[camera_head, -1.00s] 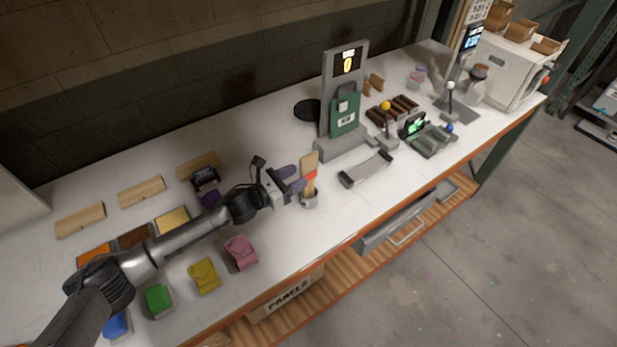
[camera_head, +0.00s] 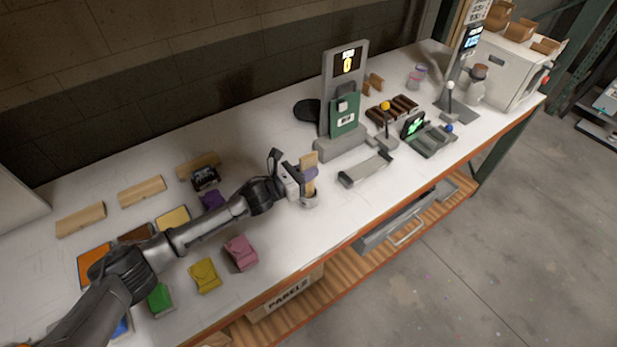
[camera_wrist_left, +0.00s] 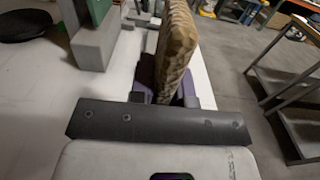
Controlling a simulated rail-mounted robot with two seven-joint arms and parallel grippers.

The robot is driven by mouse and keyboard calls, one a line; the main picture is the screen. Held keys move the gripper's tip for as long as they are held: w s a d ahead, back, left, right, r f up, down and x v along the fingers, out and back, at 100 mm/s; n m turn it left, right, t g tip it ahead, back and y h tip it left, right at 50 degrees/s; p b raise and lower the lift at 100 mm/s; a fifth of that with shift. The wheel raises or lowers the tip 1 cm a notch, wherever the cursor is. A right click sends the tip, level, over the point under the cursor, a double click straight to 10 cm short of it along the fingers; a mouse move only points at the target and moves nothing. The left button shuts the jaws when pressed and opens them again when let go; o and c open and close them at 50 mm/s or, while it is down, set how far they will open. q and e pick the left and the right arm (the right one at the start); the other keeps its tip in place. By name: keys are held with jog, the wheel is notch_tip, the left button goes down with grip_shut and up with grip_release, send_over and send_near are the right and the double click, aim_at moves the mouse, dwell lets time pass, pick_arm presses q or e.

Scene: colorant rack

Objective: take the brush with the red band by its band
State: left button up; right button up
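The brush (camera_head: 310,160) stands upright in a small grey holder (camera_head: 309,201) near the front of the bench. Its pale wooden part shows above my fingers. Its red band is not visible now; my fingers cover that height. My left gripper (camera_head: 309,174) has its purple fingers on both sides of the brush. In the left wrist view, the wooden part (camera_wrist_left: 176,45) rises between the two fingers (camera_wrist_left: 166,88). The gap beside the wood is small, and I cannot tell whether the fingers press on it. My right gripper is not in view.
A grey stand with a display (camera_head: 346,62) and green panel is behind the brush. A low grey tray (camera_head: 366,169) lies to its right. Several coloured blocks, such as the pink one (camera_head: 241,252), lie to the left. The bench's front edge is close.

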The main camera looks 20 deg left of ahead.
pick_arm(q)
grip_shut()
